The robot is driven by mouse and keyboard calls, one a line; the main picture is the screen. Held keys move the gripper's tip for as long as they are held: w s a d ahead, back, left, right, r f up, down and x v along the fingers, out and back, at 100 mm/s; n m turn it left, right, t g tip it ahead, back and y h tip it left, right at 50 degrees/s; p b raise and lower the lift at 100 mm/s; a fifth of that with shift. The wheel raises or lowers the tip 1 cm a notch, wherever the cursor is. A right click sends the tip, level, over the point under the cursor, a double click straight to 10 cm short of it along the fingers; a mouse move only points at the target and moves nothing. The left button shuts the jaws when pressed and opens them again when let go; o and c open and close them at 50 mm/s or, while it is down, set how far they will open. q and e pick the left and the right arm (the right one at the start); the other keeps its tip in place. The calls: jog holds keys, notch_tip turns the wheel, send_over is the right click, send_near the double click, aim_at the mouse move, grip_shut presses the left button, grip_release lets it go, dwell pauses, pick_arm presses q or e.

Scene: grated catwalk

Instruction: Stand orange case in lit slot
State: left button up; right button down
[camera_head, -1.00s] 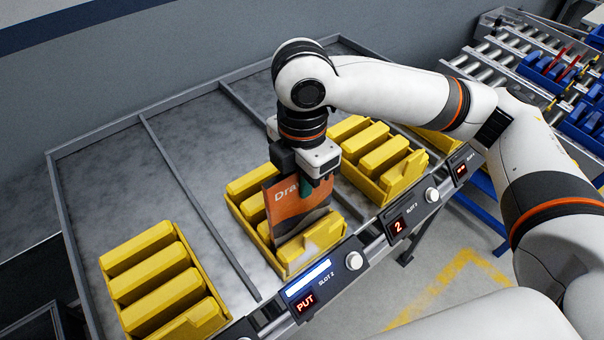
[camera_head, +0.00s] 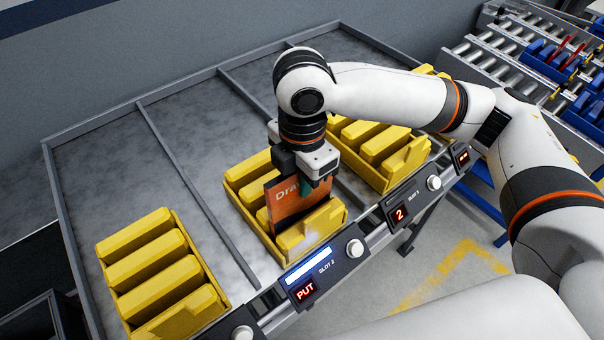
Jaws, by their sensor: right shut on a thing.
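The orange case (camera_head: 287,208) stands upright in the middle yellow bin (camera_head: 250,226), between the bin's yellow cases. Its lower part is hidden behind the front yellow case. My right gripper (camera_head: 312,182) comes from above and is shut on the case's upper right corner, covering part of its printed label. The display in front of this bin, marked SLOT 2 (camera_head: 306,278), has a lit white bar and reads PUT in red. Whether the case touches the bin's floor cannot be seen. My left gripper is not in view.
Yellow bins with yellow cases stand to the left (camera_head: 158,275) and right (camera_head: 385,155). Grey divider rails (camera_head: 185,185) split the sloped metal shelf. The right bin's display (camera_head: 400,214) reads 2. A roller conveyor (camera_head: 500,60) with blue bins is at the upper right.

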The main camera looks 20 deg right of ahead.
jog(key=shift+f, duration=0.65)
jog(key=c, duration=1)
grip_release()
jog(key=shift+o, duration=0.2)
notch_tip(320, 180, up, 8)
jog(key=p, duration=0.9)
